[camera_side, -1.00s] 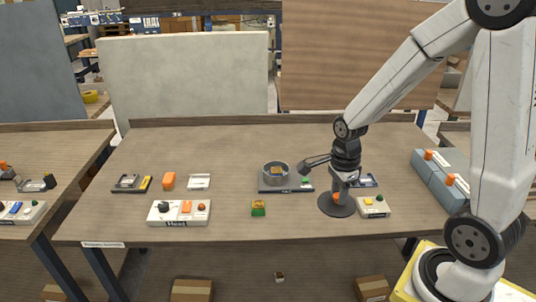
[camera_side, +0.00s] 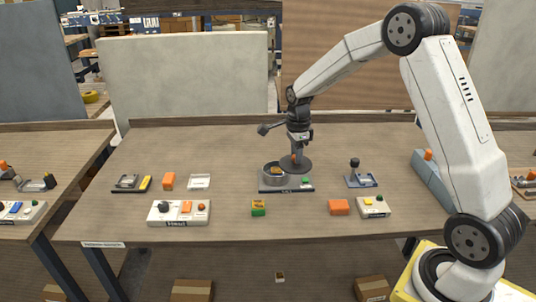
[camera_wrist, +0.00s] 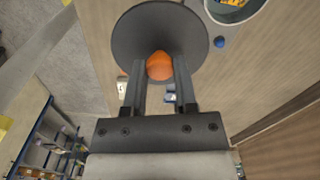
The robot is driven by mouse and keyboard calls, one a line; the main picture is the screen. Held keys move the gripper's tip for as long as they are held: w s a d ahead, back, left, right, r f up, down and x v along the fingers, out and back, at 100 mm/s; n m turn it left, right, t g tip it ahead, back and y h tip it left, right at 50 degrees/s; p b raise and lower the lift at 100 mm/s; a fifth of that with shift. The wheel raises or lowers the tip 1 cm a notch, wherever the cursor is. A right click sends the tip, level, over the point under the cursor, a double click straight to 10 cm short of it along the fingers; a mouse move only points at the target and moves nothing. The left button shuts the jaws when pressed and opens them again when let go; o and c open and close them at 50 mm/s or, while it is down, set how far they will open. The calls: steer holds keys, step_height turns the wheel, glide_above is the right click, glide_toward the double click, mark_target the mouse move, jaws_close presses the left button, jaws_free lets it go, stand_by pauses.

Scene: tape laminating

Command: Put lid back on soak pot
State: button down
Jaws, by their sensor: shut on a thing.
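The lid is a dark grey disc (camera_side: 301,167) with an orange knob; in the wrist view the disc (camera_wrist: 130,35) fills the top middle. My gripper (camera_side: 295,152) is shut on the lid's orange knob (camera_wrist: 159,66) and points down. The soak pot (camera_side: 266,180) is a grey round pot, open at the top, with something yellow-orange inside. The lid is up and to the right of the pot in the side view, overlapping its right rim in the picture. In the wrist view the pot (camera_wrist: 222,14) shows partly at the top right, apart from the lid.
The pot stands on a dark base (camera_side: 270,190) with a green button. To its right are a press-like device (camera_side: 361,178), an orange block (camera_side: 339,207) and a small control box (camera_side: 374,207). A green-yellow block (camera_side: 258,208) lies in front. A heater panel (camera_side: 179,213) stands front left.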

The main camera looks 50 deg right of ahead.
steer(key=w+d+f, duration=0.1)
steer(key=w+d, duration=0.2)
steer(key=w, duration=0.7)
steer(key=shift+w+d, duration=0.15)
steer(key=shift+d, duration=0.1)
steer(key=shift+f, duration=0.1)
steer(key=shift+f, duration=0.2)
steer(key=shift+f, duration=3)
steer(key=shift+f, duration=0.2)
jaws_free()
stand_by(0.5)
steer(key=shift+r, duration=0.2)
